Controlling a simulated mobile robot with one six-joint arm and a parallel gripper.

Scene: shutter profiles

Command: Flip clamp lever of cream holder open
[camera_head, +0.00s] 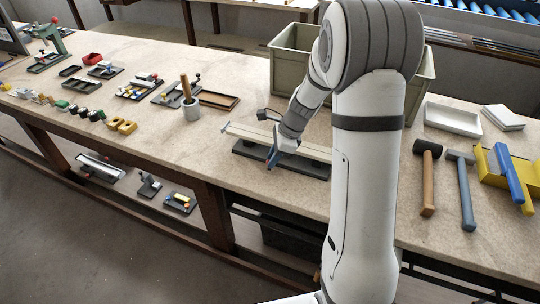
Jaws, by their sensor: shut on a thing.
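The cream holder shows as a long pale bar (245,132) above a dark base (306,168) on the workbench, near the front edge. My arm hides its right end. My gripper (275,152) is at the holder's near left part, pointing down beside the bar. It is shut on a small, thin blue piece with a reddish end (271,161), which looks like the clamp lever. The contact is small and partly hidden by the gripper, so the lever's exact angle is unclear.
A grey-green crate (290,67) stands behind the holder. Left are a cup with a wooden handle (190,99) and several small trays.

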